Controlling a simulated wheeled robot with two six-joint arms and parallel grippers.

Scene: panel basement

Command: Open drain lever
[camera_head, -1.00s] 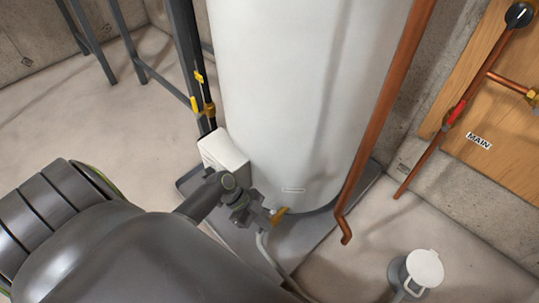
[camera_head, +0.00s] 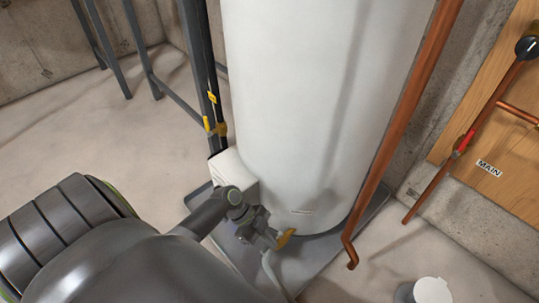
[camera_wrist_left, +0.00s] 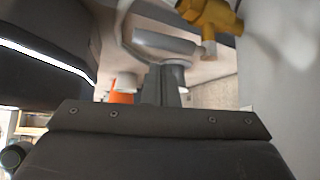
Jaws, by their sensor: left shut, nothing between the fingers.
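The brass drain valve (camera_head: 285,237) sticks out low on the front of the white tank (camera_head: 320,110). In the left wrist view the brass valve (camera_wrist_left: 212,16) is large at the top right, with a small pale piece hanging from it. I cannot clearly tell the lever from the valve body. My left gripper (camera_head: 268,236) is just left of the valve, its tip very close; contact cannot be told. In the left wrist view the fingers (camera_wrist_left: 168,78) are together and empty, below and left of the valve. My right gripper is not in view.
A pale hose (camera_head: 268,264) runs down from the valve. A grey pan (camera_head: 227,238) lies under the tank. A white box (camera_head: 232,172) sits beside the tank, behind my left wrist. A copper pipe (camera_head: 400,130) descends at the right. A white-topped container (camera_head: 432,291) stands at the lower right.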

